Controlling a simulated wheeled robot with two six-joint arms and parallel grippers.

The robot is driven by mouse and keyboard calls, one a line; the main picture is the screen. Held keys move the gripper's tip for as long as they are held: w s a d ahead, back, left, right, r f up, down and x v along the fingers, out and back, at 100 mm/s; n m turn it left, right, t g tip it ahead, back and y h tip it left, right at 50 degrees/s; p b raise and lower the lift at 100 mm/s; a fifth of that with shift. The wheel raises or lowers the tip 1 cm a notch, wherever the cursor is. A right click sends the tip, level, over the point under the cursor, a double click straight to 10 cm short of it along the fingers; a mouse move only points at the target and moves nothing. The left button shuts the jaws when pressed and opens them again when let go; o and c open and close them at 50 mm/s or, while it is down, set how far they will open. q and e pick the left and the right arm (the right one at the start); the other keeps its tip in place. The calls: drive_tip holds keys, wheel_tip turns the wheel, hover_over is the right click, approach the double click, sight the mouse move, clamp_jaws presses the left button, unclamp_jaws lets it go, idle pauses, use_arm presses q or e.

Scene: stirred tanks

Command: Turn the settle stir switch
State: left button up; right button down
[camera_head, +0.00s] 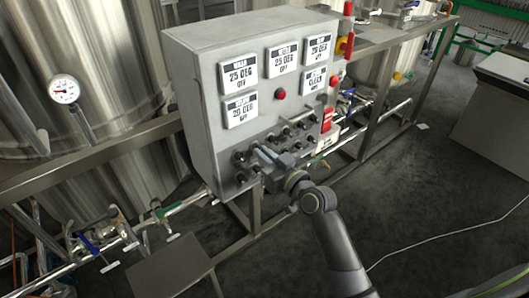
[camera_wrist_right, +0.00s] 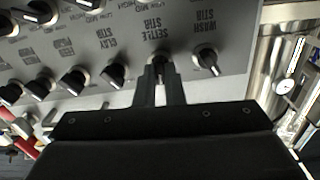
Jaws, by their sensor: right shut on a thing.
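The settle stir switch (camera_wrist_right: 157,62) is a black knob on the grey panel, under the label "SETTLE STIR" in the right wrist view. My right gripper (camera_wrist_right: 160,84) is shut on it, with one finger on each side. In the head view my right gripper (camera_head: 262,158) reaches the lower left of the control box (camera_head: 190,75) and hides the switch. The wash stir switch (camera_wrist_right: 207,60) is beside it on the right in the wrist view, and the clay stir switch (camera_wrist_right: 115,73) is on the left. My left gripper is not in view.
Several other black knobs fill the panel's lower rows. Above them are white displays (camera_head: 239,73) and a red lamp (camera_head: 280,94). A red tag (camera_head: 327,120) hangs at the box's right. Steel tanks (camera_head: 105,60) and pipes stand around the box. Open floor (camera_head: 430,210) lies at the right.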

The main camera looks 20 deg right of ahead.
drive_tip(key=m+p, duration=0.1)
drive_tip(key=m, duration=0.3)
drive_tip(key=shift+m, duration=0.4)
idle(0.4)
drive_tip(key=c, duration=1.5)
unclamp_jaws()
drive_tip(key=shift+s, duration=0.1)
drive_tip(key=shift+b+v, duration=1.35)
drive_tip(key=shift+v, duration=7.3)
